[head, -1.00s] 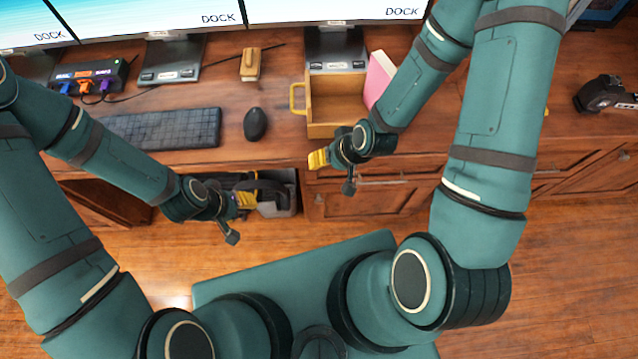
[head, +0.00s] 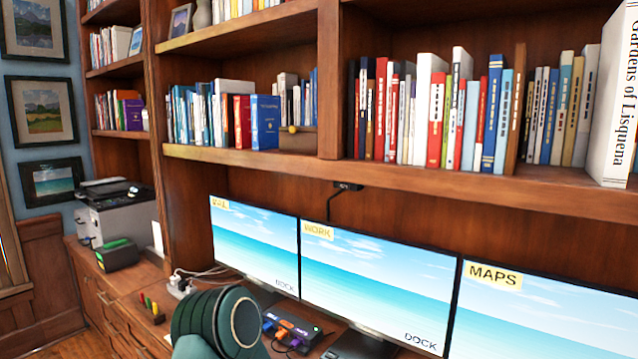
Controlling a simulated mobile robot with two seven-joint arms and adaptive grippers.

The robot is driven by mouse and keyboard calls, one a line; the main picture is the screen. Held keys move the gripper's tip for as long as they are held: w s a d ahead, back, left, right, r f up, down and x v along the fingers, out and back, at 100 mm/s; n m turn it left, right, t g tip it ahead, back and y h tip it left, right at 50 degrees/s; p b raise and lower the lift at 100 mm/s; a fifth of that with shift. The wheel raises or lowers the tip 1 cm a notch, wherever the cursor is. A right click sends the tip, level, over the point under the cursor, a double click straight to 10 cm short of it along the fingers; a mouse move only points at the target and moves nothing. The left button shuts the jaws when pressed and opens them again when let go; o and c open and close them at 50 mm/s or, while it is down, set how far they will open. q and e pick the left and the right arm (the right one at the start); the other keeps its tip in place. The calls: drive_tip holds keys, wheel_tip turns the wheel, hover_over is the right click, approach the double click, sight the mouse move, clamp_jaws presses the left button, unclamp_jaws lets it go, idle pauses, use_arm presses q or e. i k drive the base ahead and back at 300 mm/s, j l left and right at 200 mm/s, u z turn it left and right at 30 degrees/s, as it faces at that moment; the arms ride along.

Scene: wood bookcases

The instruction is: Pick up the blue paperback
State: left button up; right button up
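Several blue books stand on the long shelf, and I cannot tell which one is the blue paperback. One blue book (head: 265,122) stands with its cover partly showing, beside a red book (head: 241,122) in the middle bay. A tall blue book (head: 492,113) stands upright in the right bay between other spines. More blue spines are thin and packed among others. Neither of my grippers is in view. Only a rounded teal part of my own arm shows at the bottom, in front of the desk.
The shelf (head: 420,173) runs above three monitors (head: 378,275). A large white book (head: 612,95) stands at the far right. A printer (head: 117,212) and a hub with cables (head: 290,332) are on the desk. Framed pictures hang on the left wall.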

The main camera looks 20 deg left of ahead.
sight(266, 110)
drive_tip(key=j+z, duration=0.3)
drive_tip(key=j, duration=0.55)
drive_tip(key=j+z, duration=0.3)
drive_tip(key=j, duration=0.5)
drive_tip(key=k, duration=0.05)
